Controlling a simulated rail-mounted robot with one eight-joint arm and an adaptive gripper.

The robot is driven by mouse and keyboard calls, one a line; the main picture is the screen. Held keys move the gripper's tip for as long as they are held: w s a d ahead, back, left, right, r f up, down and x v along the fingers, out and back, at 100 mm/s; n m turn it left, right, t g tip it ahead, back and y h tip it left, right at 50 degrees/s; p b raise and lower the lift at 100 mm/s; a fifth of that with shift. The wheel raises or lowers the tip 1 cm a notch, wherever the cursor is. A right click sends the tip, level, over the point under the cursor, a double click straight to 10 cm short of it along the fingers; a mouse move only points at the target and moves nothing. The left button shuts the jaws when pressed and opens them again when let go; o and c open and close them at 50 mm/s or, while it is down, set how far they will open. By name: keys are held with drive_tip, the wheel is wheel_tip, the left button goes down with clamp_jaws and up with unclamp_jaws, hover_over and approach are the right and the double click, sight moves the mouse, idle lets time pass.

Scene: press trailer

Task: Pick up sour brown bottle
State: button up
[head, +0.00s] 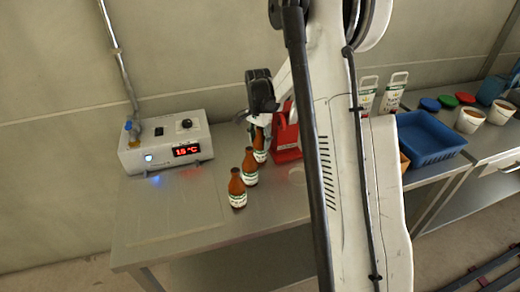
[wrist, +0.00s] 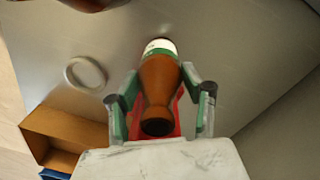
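Three brown bottles with white-and-green labels stand in a row on the metal table: a near one (head: 237,188), a middle one (head: 250,167) and a far one (head: 260,146). The label text is too small to tell which is sour. My gripper (head: 257,116) is at the top of the far bottle. In the wrist view a brown bottle (wrist: 158,78) lies between the two fingers of my gripper (wrist: 160,82), neck towards the palm. The fingers are open around it, with narrow gaps at its sides.
A red device (head: 286,136) stands close right of the far bottle. A white control box (head: 165,143) with a red display is at left. A blue tray (head: 430,137) is at right. A pale ring (wrist: 86,74) and cardboard box (wrist: 62,138) show in the wrist view.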

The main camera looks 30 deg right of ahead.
clamp_jaws()
drive_tip(key=shift+r, duration=0.1)
